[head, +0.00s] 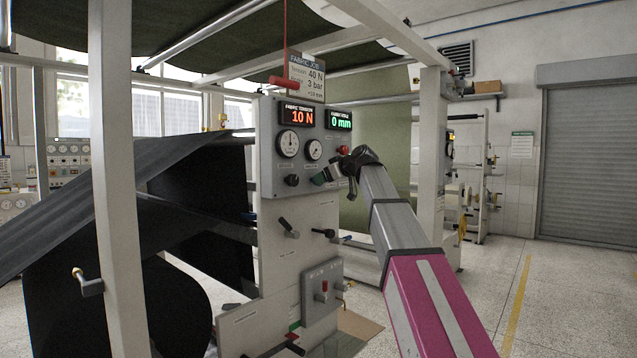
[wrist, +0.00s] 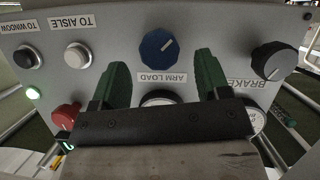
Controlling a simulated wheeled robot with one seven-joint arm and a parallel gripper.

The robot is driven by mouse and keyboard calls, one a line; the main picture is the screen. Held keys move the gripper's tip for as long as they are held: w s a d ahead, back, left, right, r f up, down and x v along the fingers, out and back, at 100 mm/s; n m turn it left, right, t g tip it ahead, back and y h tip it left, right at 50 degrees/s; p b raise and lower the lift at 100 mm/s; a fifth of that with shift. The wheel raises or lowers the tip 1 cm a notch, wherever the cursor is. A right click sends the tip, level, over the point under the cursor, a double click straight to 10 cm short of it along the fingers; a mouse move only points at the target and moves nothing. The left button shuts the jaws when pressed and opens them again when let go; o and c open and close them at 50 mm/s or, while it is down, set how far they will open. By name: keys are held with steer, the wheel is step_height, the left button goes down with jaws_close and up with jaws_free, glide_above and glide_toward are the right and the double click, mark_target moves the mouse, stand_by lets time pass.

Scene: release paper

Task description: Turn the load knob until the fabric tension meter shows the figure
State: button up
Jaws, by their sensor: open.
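The fabric tension meter (head: 297,116) on the grey panel shows 10 N in red. The job card (head: 306,77) above it reads 40 N and 3 bar; its smallest line is hard to read. The blue load knob (wrist: 157,47), labelled ARM LOAD upside down in the wrist view, has a pale pointer line. My gripper (head: 321,178) is at the panel's lower right in the head view, where it hides the load knob. In the wrist view my open gripper (wrist: 161,61) has its green fingers to either side of the knob, apart from it, with nothing between them.
A black BRAKE knob (wrist: 272,60) is right of the fingers in the wrist view. Two push buttons and a red knob (wrist: 66,116) are at left. A green 0 mm display (head: 339,121) and dial gauges (head: 288,144) sit on the panel. A white post (head: 119,180) stands left.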

steer(key=shift+x, duration=2.2)
steer(key=c, duration=0.9)
